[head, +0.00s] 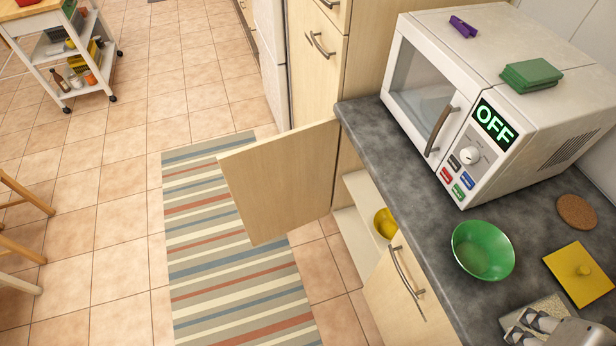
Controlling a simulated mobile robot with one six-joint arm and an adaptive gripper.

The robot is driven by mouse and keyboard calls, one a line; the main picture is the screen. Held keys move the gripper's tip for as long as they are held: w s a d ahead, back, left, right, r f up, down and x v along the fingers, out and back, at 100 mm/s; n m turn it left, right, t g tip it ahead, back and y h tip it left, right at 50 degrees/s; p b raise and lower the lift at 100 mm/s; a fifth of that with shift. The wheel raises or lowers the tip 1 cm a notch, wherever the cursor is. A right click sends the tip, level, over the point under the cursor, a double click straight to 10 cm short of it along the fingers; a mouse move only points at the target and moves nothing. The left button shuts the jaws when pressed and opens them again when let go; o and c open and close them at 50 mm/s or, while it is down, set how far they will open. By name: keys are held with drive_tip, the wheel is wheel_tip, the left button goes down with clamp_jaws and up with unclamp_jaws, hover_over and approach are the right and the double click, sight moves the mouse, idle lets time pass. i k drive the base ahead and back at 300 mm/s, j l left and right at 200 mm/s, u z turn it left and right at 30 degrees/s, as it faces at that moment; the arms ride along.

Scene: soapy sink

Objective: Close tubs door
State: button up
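A light wood cabinet door (285,180) stands wide open below the dark counter, swung out over the floor and the striped rug. Its cabinet (362,232) is open beside it, with pale shelves and a yellow round container (384,223) partly visible inside. I cannot make out tubs as such. My gripper (520,327) shows at the bottom right edge, over the counter and far from the door. It is partly cut off by the frame, and I see nothing held in it. Its finger spread is unclear.
A second cabinet front with a metal handle (406,272) is beside the opening. On the counter are a white microwave (420,85), a green bowl (482,250), a yellow lid (580,276) and a cork coaster (577,212).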

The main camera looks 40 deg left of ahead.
sight(278, 186)
drive_tip(key=j+z, duration=0.15)
drive_tip(key=j, duration=0.3)
drive_tip(key=j+z, duration=0.15)
drive_tip(key=j, duration=0.35)
drive_tip(key=k+j+z, duration=0.15)
drive_tip(key=j, duration=0.3)
drive_tip(key=k+j+z, duration=0.15)
drive_tip(key=j, duration=0.3)
drive_tip(key=j+z, duration=0.15)
drive_tip(key=j, duration=0.3)
drive_tip(key=k+j+z, duration=0.15)
drive_tip(key=j, duration=0.25)
drive_tip(key=k+j, duration=0.15)
drive_tip(key=j, duration=0.25)
drive_tip(key=k+j, duration=0.15)
drive_tip(key=j, duration=0.25)
drive_tip(key=k+j, duration=0.15)
drive_tip(key=j, duration=0.25)
drive_tip(key=k+j, duration=0.1)
drive_tip(key=j, duration=0.3)
drive_tip(key=k+j, duration=0.15)
drive_tip(key=j, duration=0.2)
drive_tip(key=k+j+z, duration=0.1)
drive_tip(key=j, duration=0.3)
drive_tip(key=k, duration=0.05)
